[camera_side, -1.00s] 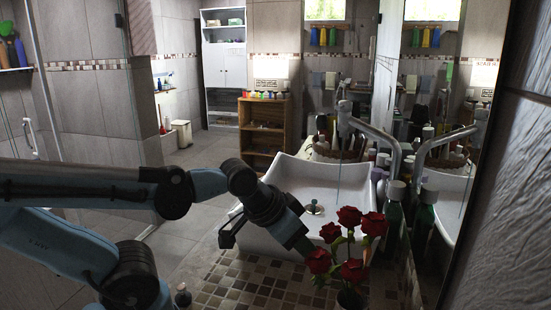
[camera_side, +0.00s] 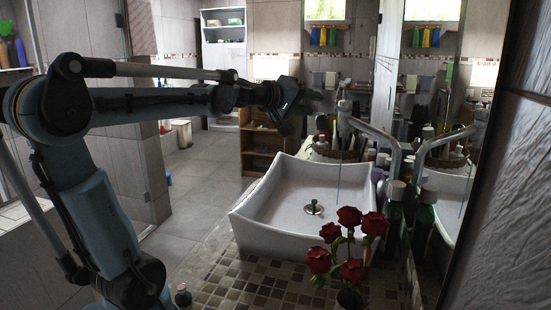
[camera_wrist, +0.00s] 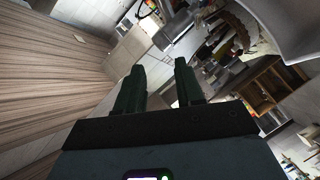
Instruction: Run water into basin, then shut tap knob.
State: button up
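The white basin (camera_side: 262,222) stands on the tiled counter in the side view, with a round drain fitting (camera_side: 314,207) at its bottom. The grey tap (camera_side: 372,134) rises at the basin's right, its spout reaching left over the bowl. A thin, faint vertical line hangs below the spout and looks like running water. I cannot clearly make out the tap knob. My gripper (camera_side: 302,98) is raised above the basin's far left side, left of the spout end and apart from it. In the wrist view my gripper (camera_wrist: 158,78) shows two separated fingers with nothing between them.
Red roses (camera_side: 350,216) stand in front of the basin, and dark green bottles (camera_side: 394,215) stand at its right beside the mirror. A small dark bottle (camera_side: 182,296) is at the front left. A wooden shelf (camera_side: 262,148) stands behind. The space above the basin is clear.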

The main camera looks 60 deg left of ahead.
aim_at(339, 108)
jog(key=x, duration=1.1)
jog(key=shift+w+d+f, duration=0.1)
jog(key=shift+w+f, duration=0.05)
jog(key=shift+w, duration=0.15)
jog(key=shift+c, duration=0.3)
grip_shut()
